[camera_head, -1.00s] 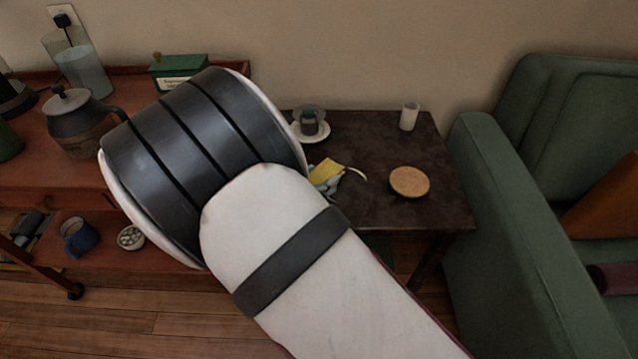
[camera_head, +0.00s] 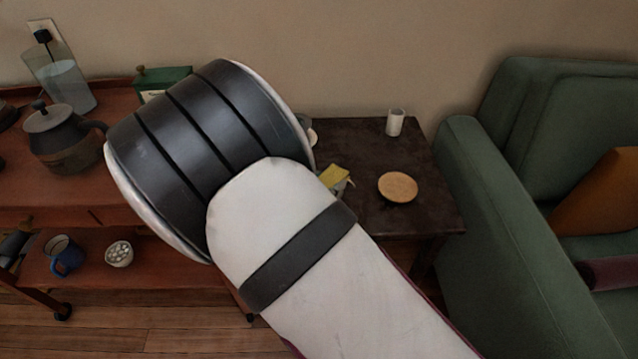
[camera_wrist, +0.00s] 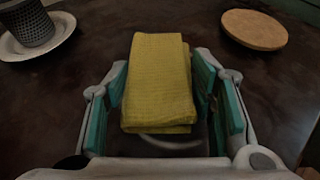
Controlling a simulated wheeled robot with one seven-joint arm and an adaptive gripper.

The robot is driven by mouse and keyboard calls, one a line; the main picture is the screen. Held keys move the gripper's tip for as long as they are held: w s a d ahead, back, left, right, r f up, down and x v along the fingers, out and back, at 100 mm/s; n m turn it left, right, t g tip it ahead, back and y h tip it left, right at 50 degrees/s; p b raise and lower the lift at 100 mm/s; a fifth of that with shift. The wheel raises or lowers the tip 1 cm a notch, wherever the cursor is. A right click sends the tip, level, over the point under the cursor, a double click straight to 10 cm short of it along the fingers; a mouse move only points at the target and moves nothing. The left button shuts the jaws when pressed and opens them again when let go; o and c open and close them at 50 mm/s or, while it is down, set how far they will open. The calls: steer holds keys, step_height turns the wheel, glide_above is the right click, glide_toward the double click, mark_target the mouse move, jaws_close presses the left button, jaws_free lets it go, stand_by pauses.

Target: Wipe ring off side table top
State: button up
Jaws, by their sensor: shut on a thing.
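A folded yellow cloth (camera_wrist: 158,80) sits between the fingers of my gripper (camera_wrist: 162,92) in the wrist view. My gripper is shut on it, just over the dark side table top (camera_wrist: 265,90). A pale curved mark, part of the ring (camera_wrist: 170,143), shows on the table at the cloth's near edge; the rest is hidden by the cloth and gripper. In the head view the cloth (camera_head: 333,176) shows beside my arm over the left part of the side table (camera_head: 425,205). I cannot tell whether the cloth touches the top.
A round cork coaster (camera_head: 397,187) lies right of the cloth. A white cup (camera_head: 395,122) stands at the back. A dark tea strainer or cup (camera_wrist: 30,22) on a white saucer (camera_wrist: 62,28) is at left. A green armchair (camera_head: 500,250) borders the table's right side.

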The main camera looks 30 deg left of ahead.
mark_target(351, 184)
steer(key=shift+w+d+r, duration=0.1)
steer(key=shift+w+d, duration=0.3)
steer(key=shift+d, duration=0.2)
steer(key=shift+w+d, duration=0.35)
steer(key=shift+d, duration=0.25)
steer(key=shift+w+d+f+b, duration=0.15)
steer(key=shift+w+d+b, duration=0.25)
steer(key=shift+d, duration=0.35)
steer(key=shift+w+d+f+b, duration=0.1)
steer(key=shift+w+d+b, duration=0.1)
steer(key=shift+w+d, duration=0.45)
steer(key=shift+s+a+r+p, duration=0.1)
steer(key=shift+s+a+p, duration=0.1)
steer(key=shift+s+a, duration=0.65)
steer(key=shift+s+a+p, duration=0.15)
steer(key=shift+s+a, duration=0.4)
steer(key=shift+a, duration=0.65)
steer(key=shift+s+a+r+p, duration=0.1)
steer(key=shift+s+a+p, duration=0.1)
steer(key=shift+s+a, duration=0.65)
steer(key=shift+s+a+f, duration=0.1)
steer(key=shift+s+a, duration=0.25)
steer(key=shift+a, duration=0.45)
steer(key=shift+s+a, duration=0.35)
steer(key=shift+a, duration=0.45)
steer(key=shift+r+p, duration=1.8)
steer(key=shift+r, duration=1.25)
